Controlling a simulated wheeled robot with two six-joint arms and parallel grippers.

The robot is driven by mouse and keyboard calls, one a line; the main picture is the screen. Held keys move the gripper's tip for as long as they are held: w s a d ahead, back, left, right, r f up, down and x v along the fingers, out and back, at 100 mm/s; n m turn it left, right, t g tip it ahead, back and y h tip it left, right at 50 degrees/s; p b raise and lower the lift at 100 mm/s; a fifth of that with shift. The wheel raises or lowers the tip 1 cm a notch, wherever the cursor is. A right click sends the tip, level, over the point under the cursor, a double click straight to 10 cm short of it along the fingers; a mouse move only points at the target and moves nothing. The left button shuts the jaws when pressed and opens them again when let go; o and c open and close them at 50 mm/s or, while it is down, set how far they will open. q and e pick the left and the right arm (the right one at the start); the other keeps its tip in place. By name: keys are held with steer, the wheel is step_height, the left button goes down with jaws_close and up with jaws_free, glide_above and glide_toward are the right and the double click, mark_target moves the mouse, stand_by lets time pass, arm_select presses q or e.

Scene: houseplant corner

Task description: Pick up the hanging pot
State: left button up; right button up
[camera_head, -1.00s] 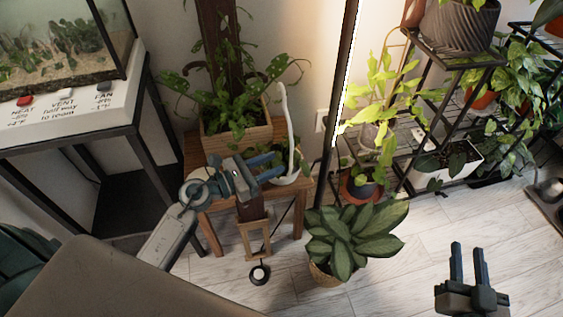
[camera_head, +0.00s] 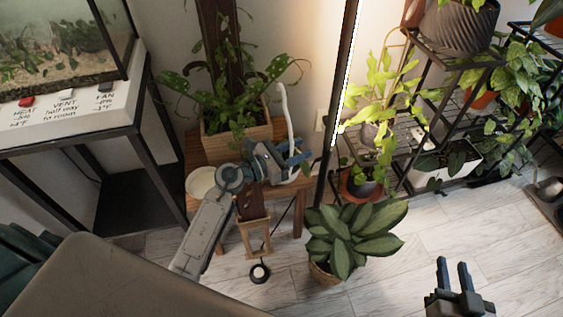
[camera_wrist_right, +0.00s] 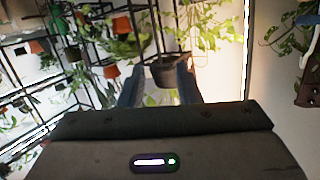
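The hanging pot appears to be the white pot with a tall curved white hanger (camera_head: 284,105) on the wooden stool. Its lower body is mostly hidden behind my left gripper. My left gripper (camera_head: 301,152) is at the hanger's lower part, above the pot, with its two blue fingers apart. The hanger passes by the fingers; I cannot tell whether it is between them or touching. My right gripper (camera_head: 453,275) is open and empty over the floor at the lower right. Its spread fingers also show in the right wrist view (camera_wrist_right: 160,88).
The stool (camera_head: 203,153) also holds a wooden planter (camera_head: 238,140) and a pale saucer (camera_head: 201,183). A dark post (camera_head: 335,120) stands just right of the hanger. A leafy floor plant (camera_head: 350,240) stands in front. A terrarium stand (camera_head: 70,125) is at left.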

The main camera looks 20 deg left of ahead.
arm_select(q)
jaws_close()
steer(key=shift+r, duration=0.1)
